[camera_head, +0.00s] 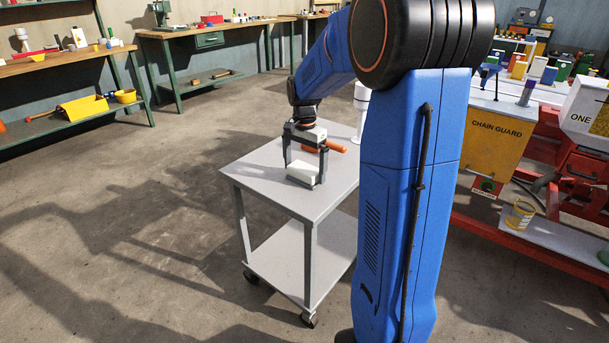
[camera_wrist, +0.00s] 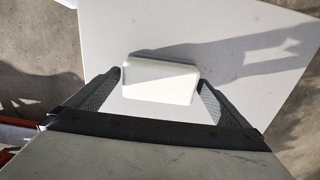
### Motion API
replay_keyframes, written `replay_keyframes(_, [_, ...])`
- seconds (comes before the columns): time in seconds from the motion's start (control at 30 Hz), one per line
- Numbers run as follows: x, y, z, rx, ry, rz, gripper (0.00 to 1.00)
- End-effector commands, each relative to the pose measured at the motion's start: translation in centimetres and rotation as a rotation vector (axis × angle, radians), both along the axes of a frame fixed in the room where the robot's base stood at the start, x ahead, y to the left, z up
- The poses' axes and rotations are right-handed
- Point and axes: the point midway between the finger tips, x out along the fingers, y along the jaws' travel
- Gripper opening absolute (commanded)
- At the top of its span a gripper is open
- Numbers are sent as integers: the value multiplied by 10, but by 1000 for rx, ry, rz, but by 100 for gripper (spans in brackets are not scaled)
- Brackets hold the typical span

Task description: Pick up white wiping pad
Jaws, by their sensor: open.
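The white wiping pad (camera_head: 303,172) lies on the top of a grey cart (camera_head: 262,172). In the wrist view the pad (camera_wrist: 160,82) is a pale block with rounded corners, lying between the two fingertips. My gripper (camera_head: 305,172) is open over the pad, with one finger on each side of it. In the wrist view my gripper (camera_wrist: 159,80) has its left fingertip close to the pad's left end and its right fingertip close to the right end. I cannot tell whether either finger touches the pad.
An orange cylinder-like thing (camera_head: 325,146) lies on the cart behind my gripper. A white upright object (camera_head: 361,100) stands at the cart's far side, partly hidden by my arm. A yellow chain guard (camera_head: 494,138) stands at the right. Open floor (camera_head: 120,230) lies left of the cart.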

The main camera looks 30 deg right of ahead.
Motion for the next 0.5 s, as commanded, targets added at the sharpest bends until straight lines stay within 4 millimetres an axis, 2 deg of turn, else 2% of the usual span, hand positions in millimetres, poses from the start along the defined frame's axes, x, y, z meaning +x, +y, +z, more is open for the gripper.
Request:
replay_keyframes(0.27, [0, 0, -4, 0, 0, 0, 100])
replay_keyframes(0.3, [0, 0, -4, 0, 0, 0, 98])
replay_keyframes(0.43, [0, 0, -4, 0, 0, 0, 67])
replay_keyframes(0.5, [0, 0, -4, 0, 0, 0, 66])
